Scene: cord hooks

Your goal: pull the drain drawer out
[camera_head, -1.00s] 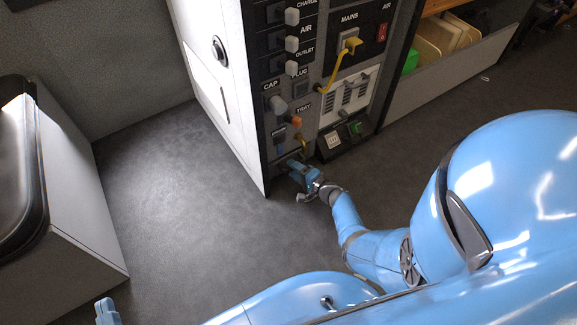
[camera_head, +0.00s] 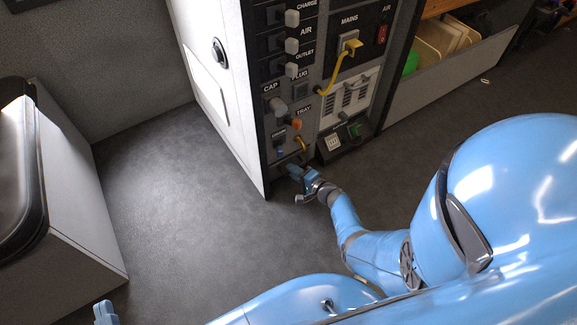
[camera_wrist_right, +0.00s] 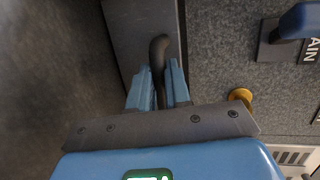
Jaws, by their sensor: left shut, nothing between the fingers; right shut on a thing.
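My right gripper (camera_head: 295,170) is low at the cabinet's lower front corner in the head view. In the right wrist view its two blue fingers (camera_wrist_right: 158,90) are shut on a dark curved handle (camera_wrist_right: 160,48). The handle stands on a smooth grey drawer front (camera_wrist_right: 125,35), beside the speckled cabinet panel. I cannot tell how far the drawer stands out. In the head view the gripper partly hides the drawer. My left gripper (camera_head: 105,312) shows only in part at the bottom left edge, shut and empty, away from the cabinet.
A blue knob (camera_wrist_right: 300,20) and a cut-off label ending in "AIN" sit beside the drawer. A yellow part (camera_wrist_right: 240,96) is near the right fingers. A yellow cord (camera_head: 330,75) hangs above. Clear floor (camera_head: 190,200) lies left of the cabinet (camera_head: 225,85).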

